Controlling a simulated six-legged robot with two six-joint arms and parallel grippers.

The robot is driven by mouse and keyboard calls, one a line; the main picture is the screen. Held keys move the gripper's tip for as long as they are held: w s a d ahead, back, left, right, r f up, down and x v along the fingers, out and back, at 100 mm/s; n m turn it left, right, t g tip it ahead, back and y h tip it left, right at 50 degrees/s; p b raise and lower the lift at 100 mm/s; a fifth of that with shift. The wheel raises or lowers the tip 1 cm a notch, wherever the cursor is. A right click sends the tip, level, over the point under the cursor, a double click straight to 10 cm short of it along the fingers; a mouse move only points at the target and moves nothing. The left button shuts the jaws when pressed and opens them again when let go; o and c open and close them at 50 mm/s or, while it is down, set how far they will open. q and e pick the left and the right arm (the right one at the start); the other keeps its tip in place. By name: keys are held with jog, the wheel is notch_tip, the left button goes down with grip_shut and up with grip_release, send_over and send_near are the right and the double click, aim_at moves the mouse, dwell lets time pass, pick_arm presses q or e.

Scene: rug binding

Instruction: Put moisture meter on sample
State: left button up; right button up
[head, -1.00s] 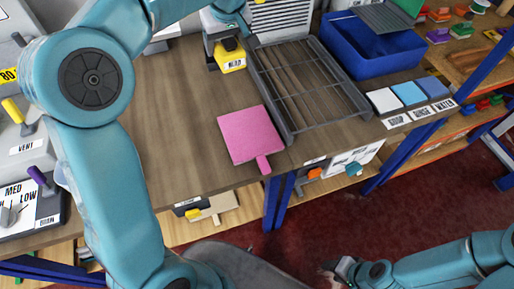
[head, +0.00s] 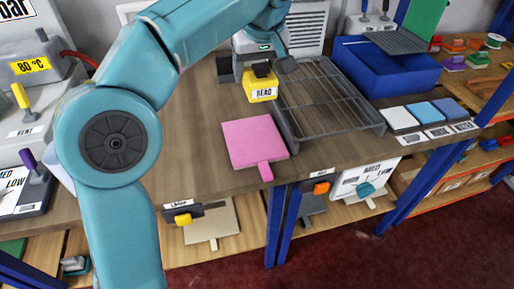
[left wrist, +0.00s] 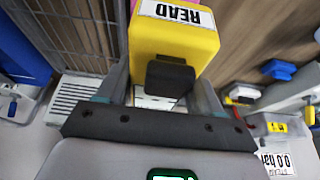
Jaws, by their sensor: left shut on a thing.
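The yellow moisture meter (head: 262,93), labelled READ, hangs from my left gripper (head: 260,70), which is shut on it. In the head view the meter appears just above and behind the pink square sample (head: 252,142), apart from it. The sample lies flat on the wooden bench, its tab at the front edge. In the left wrist view the meter (left wrist: 178,40) sits between the fingers of my left gripper (left wrist: 163,85), with its black part toward the camera. A sliver of pink shows behind it. My right gripper is out of view.
A grey wire rack (head: 328,112) stands right of the sample. A blue bin (head: 390,70) is behind it. White and blue swatches (head: 425,112) lie at the right. A machine with levers (head: 30,85) stands at the left. Bare bench (head: 195,130) lies left of the sample.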

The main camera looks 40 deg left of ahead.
pick_arm(q)
notch_tip(320, 180, down, 14)
jog(key=b, duration=0.3)
jog(key=shift+r+b, duration=0.15)
jog(key=shift+b, duration=0.25)
jog(key=shift+w+f+b, duration=0.1)
jog(key=shift+f+b, duration=0.4)
jog(key=shift+f, duration=2.15)
jog(key=o, duration=0.8)
jog(key=shift+f, duration=0.1)
jog(key=o, duration=0.4)
